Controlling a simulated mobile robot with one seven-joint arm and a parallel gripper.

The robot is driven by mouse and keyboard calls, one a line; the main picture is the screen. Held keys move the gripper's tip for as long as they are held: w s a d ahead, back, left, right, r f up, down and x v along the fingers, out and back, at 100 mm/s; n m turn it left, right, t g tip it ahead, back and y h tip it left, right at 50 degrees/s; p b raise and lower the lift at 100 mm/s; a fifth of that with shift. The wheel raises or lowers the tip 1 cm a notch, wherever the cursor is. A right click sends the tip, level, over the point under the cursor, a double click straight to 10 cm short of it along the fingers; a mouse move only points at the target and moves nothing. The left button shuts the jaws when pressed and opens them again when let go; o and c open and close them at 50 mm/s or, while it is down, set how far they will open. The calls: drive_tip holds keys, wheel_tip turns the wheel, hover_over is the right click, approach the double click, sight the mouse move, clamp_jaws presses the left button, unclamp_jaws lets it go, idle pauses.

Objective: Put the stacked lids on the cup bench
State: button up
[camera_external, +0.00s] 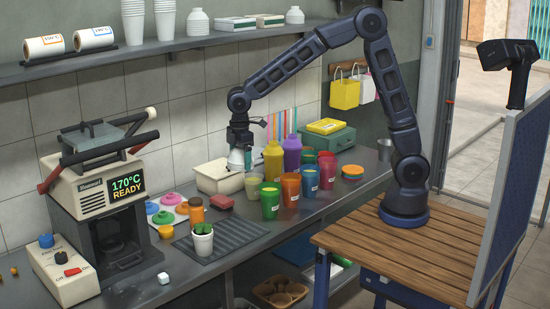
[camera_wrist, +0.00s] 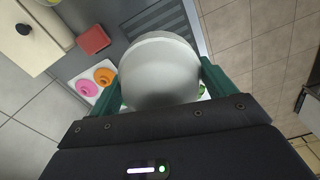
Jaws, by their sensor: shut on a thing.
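My gripper (camera_external: 241,146) points down over the back of the grey bench (camera_external: 340,190), by the right end of a cream bin (camera_external: 208,181). It is shut on a pale, round, dome-topped thing, which looks like the stacked lids (camera_wrist: 160,70); it sits between the green fingers in the wrist view and also shows below the gripper (camera_external: 237,158) in the external view. The separate lids cannot be made out. Coloured cups, among them a green one (camera_external: 270,200) and an orange one (camera_external: 290,190), stand on the bench to the right.
Yellow (camera_external: 273,160) and purple (camera_external: 292,153) bottles stand close to the right of my gripper. A press (camera_external: 100,180) stands at left.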

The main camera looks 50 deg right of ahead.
drive_tip(key=w+d+m, duration=0.2)
drive_tip(key=w+d, duration=0.5)
drive_tip(key=d, duration=0.6)
drive_tip(key=w+d+m, duration=0.3)
drive_tip(key=w+d, duration=0.3)
drive_tip(key=d, duration=0.7)
drive_tip(key=w+d+m, duration=0.2)
drive_tip(key=w+d, duration=0.5)
drive_tip(key=d, duration=0.6)
drive_tip(key=m, duration=0.8)
hover_over(354, 162)
wheel_tip(354, 162, down, 20)
drive_tip(key=shift+s+a+f, duration=0.1)
drive_tip(key=shift+f, duration=2.65)
drive_tip(key=shift+f, duration=0.1)
